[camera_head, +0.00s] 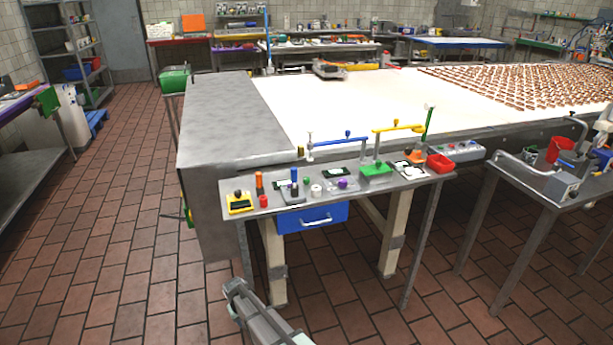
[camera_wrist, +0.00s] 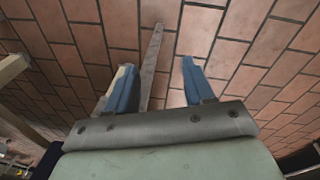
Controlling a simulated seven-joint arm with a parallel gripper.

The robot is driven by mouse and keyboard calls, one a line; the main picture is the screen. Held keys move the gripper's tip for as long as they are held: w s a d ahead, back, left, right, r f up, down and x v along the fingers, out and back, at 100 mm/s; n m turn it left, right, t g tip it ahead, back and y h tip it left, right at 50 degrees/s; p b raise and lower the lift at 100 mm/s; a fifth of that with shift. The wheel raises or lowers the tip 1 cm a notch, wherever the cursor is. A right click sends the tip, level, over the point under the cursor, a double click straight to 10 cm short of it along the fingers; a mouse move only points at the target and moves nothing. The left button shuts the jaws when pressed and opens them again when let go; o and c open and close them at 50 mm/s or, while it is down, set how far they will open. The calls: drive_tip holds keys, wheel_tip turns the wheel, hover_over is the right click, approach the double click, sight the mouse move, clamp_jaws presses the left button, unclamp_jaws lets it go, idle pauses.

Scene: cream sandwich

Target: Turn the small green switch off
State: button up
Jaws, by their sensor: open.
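Several small controls sit on the narrow metal table (camera_head: 330,208) in the head view. Green items among them are a small round green piece (camera_head: 306,181), a green box (camera_head: 376,169) with a dark top under the yellow pipe, and an upright green lever (camera_head: 429,122) at the back right. I cannot tell for sure which is the small green switch, nor its setting. My gripper (camera_wrist: 157,72) is open and empty in the wrist view, its blue fingers apart above the tiled floor. In the head view my arm is low in front of the table, well away from the controls.
A yellow box with a black knob (camera_head: 240,205), a red piece (camera_head: 263,201), a purple knob (camera_head: 342,183) and a red bin (camera_head: 439,163) share the tabletop. A blue drawer (camera_head: 313,217) hangs below. Another metal table (camera_head: 535,187) stands right. The floor in front is clear.

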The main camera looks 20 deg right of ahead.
drive_tip(key=w+a+r+m+t+y, duration=0.25)
drive_tip(key=w+a+r, duration=0.45)
drive_tip(key=w+r, duration=0.4)
drive_tip(key=w+a+r+m+t+y, duration=0.1)
drive_tip(key=w+a+r+m+y, duration=0.15)
drive_tip(key=w+a+r, duration=0.85)
drive_tip(key=w+d+r+m+t+y, duration=0.1)
drive_tip(key=w+r+m, duration=0.1)
drive_tip(key=r, duration=0.7)
drive_tip(key=w+d+r+m+t+y, duration=0.1)
drive_tip(key=r+m, duration=0.1)
drive_tip(key=r, duration=0.7)
wheel_tip(320, 180, up, 19)
drive_tip(key=m+g+h, duration=0.6)
drive_tip(key=m+g, duration=0.1)
drive_tip(key=m, duration=0.1)
hover_over(307, 178)
wheel_tip(307, 178, down, 13)
